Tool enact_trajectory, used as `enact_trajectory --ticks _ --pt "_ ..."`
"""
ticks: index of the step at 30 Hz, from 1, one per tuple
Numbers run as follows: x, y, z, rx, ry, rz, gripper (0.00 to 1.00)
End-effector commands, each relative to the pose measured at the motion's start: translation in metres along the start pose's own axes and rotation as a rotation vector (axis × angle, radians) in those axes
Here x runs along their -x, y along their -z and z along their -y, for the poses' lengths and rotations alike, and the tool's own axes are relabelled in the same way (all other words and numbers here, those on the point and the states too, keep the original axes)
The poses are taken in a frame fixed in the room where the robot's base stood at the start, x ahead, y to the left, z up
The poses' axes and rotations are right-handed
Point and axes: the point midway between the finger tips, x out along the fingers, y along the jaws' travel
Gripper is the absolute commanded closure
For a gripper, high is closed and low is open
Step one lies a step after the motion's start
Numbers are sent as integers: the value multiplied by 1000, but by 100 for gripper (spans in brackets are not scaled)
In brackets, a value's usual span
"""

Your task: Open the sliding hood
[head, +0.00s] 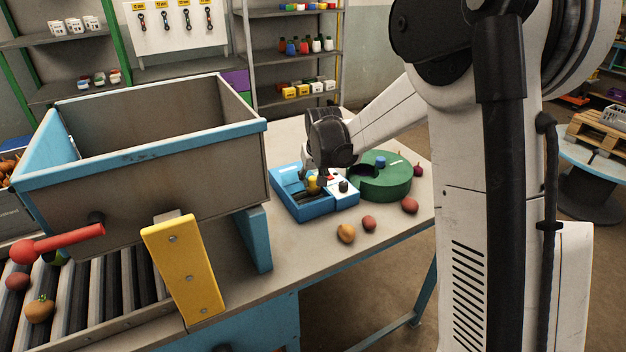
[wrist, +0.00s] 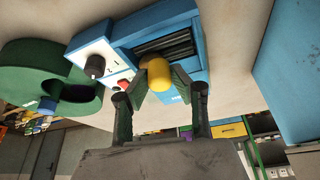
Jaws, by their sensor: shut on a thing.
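A blue machine (head: 305,211) with a white control panel (head: 346,198) stands on the table; it also shows in the wrist view (wrist: 135,32). The panel carries a black dial (wrist: 95,66) and a red button (wrist: 124,84). A yellow knob (wrist: 158,88) sits on the machine's blue top, beside a dark ribbed opening (wrist: 168,47). My gripper (wrist: 161,84) is shut on the yellow knob, one finger on each side. In the head view my gripper (head: 314,180) comes down onto the machine and hides part of its top. How far the hood stands open cannot be told.
A green round drum (head: 385,188) stands close to the machine's right. Several fruits, such as an orange one (head: 346,233), lie on the table (head: 300,253) in front. A large grey and blue hopper (head: 175,165) stands left, above a roller conveyor (head: 90,300).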

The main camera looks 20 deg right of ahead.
Motion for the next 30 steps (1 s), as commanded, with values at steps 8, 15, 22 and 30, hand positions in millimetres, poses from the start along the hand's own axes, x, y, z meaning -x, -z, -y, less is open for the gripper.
enact_trajectory --ticks 8,15,22,30 --pt "-24 52 13 2 0 -1 100" --pt "-37 87 21 0 0 -1 100" --pt "-37 92 23 0 0 -1 100" --pt "-37 91 22 0 0 -1 63"
